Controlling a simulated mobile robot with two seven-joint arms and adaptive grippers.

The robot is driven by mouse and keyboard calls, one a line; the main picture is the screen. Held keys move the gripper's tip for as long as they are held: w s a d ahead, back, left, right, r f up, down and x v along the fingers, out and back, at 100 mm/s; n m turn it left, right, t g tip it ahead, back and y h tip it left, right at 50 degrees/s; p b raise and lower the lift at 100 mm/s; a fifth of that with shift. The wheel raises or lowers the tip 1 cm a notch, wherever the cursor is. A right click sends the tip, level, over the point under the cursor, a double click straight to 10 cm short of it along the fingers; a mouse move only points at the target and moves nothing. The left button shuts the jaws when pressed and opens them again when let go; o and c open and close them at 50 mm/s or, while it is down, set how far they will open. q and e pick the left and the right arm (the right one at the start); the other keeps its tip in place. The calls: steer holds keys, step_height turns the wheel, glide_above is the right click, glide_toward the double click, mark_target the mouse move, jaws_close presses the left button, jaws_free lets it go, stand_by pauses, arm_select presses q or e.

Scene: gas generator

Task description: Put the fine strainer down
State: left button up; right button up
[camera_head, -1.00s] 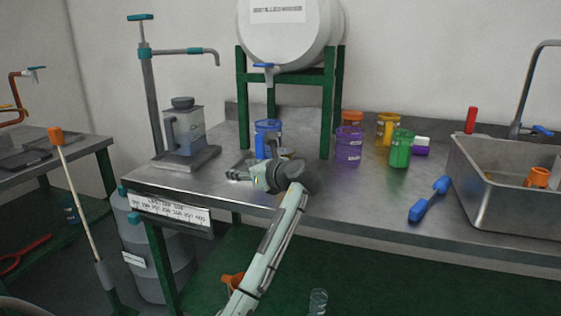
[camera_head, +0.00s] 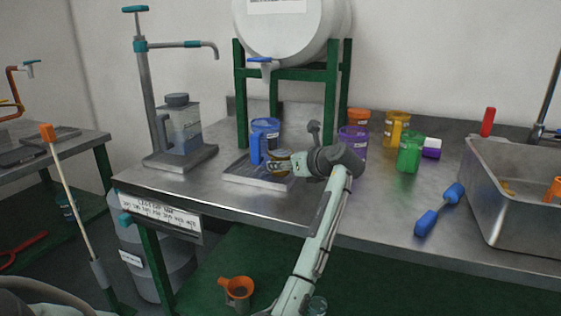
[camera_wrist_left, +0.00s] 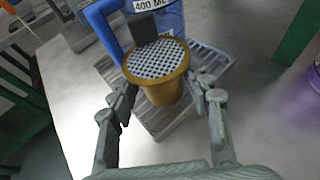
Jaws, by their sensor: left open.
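The fine strainer, a yellow-brown cup with a perforated grey metal face (camera_wrist_left: 158,60), stands on the slatted metal tray (camera_wrist_left: 192,60) beside the blue-handled jug (camera_wrist_left: 107,20) marked 400 ML. In the head view the strainer (camera_head: 280,156) is partly hidden by my left gripper (camera_head: 283,164). In the left wrist view my left gripper (camera_wrist_left: 166,90) is open, one finger on each side of the strainer. I cannot tell whether the fingers touch it. The jug also shows in the head view (camera_head: 264,138). My right gripper is not in view.
Purple (camera_head: 353,141), green (camera_head: 409,153) and yellow (camera_head: 396,127) jugs stand to the right. A steel sink (camera_head: 515,205) and a blue tool (camera_head: 439,209) lie further right. A pump stand (camera_head: 180,156) is left. The front of the counter is mostly clear.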

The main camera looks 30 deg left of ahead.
arm_select(q)
steer(key=shift+x, duration=1.35)
steer(key=c, duration=0.9)
steer(key=shift+r, duration=0.1)
steer(key=shift+c, duration=0.2)
